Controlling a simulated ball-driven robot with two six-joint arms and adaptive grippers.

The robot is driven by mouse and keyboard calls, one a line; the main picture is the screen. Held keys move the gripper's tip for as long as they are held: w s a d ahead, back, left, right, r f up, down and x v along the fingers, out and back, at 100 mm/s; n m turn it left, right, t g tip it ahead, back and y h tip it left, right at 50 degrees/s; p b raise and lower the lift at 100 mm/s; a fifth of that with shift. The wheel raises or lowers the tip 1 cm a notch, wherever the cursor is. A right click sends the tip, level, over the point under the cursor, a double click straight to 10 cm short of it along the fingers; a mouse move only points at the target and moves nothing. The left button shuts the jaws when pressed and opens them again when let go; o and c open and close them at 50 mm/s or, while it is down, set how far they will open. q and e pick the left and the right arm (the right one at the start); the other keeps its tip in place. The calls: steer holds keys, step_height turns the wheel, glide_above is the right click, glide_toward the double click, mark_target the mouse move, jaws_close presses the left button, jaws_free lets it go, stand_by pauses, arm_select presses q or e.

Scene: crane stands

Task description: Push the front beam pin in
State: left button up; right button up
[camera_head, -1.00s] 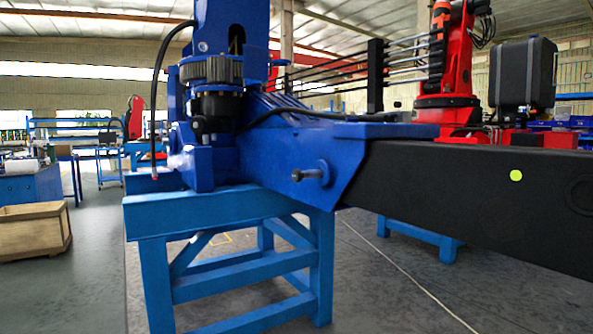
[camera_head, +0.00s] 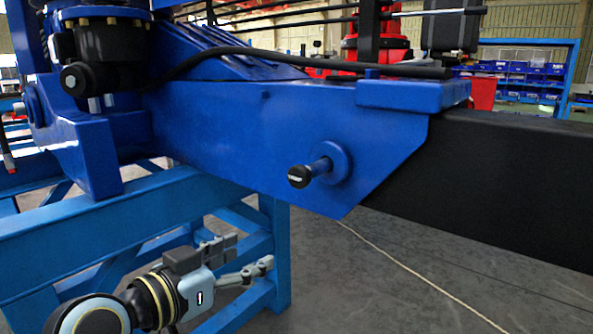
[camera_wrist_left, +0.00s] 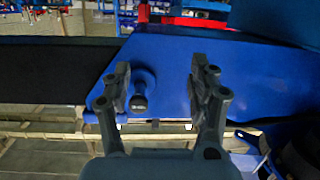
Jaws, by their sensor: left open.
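The front beam pin (camera_head: 310,173) sticks out of a round collar on the side of the blue beam housing (camera_head: 240,130), its black end toward me. My left gripper (camera_head: 252,257) is open and empty, below and to the left of the pin, in front of the blue stand. In the left wrist view, the pin (camera_wrist_left: 140,98) shows beyond the fingers, near the left finger of the open left gripper (camera_wrist_left: 163,95). The gripper appears apart from the pin. My right gripper is not in view.
A black beam (camera_head: 510,180) runs from the housing to the right. The blue stand (camera_head: 120,225) carries the housing, its legs close behind my left gripper. A black hose (camera_head: 300,62) lies over the housing. Open floor (camera_head: 400,290) lies below the beam.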

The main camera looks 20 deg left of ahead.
arm_select(q)
steer(key=m+t+h, duration=0.1)
steer(key=t+h, duration=0.1)
glide_toward(296, 178)
steer(key=x, duration=1)
steer(key=shift+w+d+p, duration=0.1)
steer(key=shift+w+p, duration=0.25)
steer(key=shift+c, duration=0.3)
jaws_close()
